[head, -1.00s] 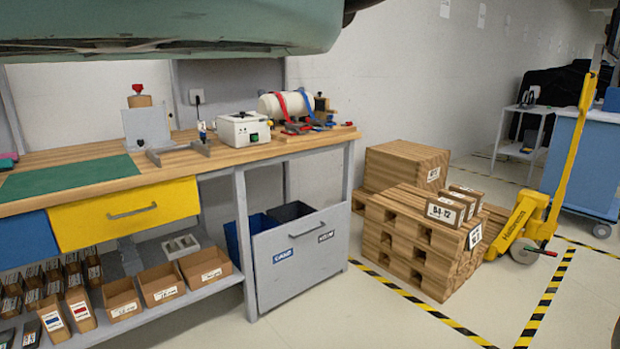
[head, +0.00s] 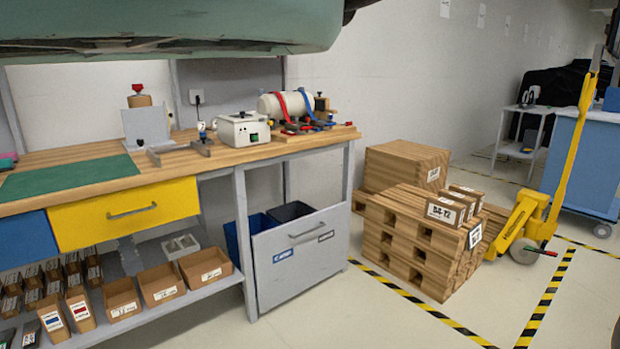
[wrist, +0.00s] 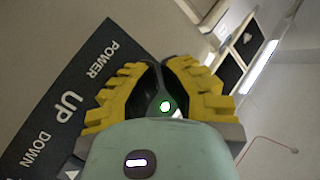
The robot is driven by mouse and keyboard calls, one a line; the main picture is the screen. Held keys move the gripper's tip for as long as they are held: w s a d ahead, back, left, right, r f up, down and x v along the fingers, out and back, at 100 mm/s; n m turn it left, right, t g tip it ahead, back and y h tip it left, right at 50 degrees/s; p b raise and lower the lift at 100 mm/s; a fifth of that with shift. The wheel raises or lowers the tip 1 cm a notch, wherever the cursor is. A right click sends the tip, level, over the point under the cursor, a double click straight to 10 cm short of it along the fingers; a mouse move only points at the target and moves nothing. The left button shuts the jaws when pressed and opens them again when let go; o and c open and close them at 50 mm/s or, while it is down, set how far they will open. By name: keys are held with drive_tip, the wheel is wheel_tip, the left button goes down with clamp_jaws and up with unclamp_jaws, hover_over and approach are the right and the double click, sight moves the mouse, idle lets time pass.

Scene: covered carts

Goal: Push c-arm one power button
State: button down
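In the wrist view a dark control panel strip (wrist: 58,125) runs slanted across the left side, with white labels POWER, UP and DOWN. My gripper (wrist: 161,72), with ribbed yellow finger backs, lies over the panel's POWER end. Its fingers are drawn close together with only a narrow gap and nothing held between them. The power button is not clearly seen and may be hidden by the fingers. The head view does not show the panel or fingers.
In the head view a wooden workbench (head: 95,185) with a white device (head: 243,129) stands at left. Stacked pallets (head: 410,255) and a yellow pallet jack (head: 530,215) stand at right, by a blue cart (head: 585,160). Floor with striped tape is clear in front.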

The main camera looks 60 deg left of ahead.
drive_tip(key=shift+d, duration=0.1)
idle(0.5)
drive_tip(key=shift+d+b, duration=0.3)
drive_tip(key=shift+d, duration=0.25)
idle(0.4)
drive_tip(key=shift+a, duration=0.1)
drive_tip(key=shift+a+p, duration=0.4)
drive_tip(key=shift+a, duration=0.2)
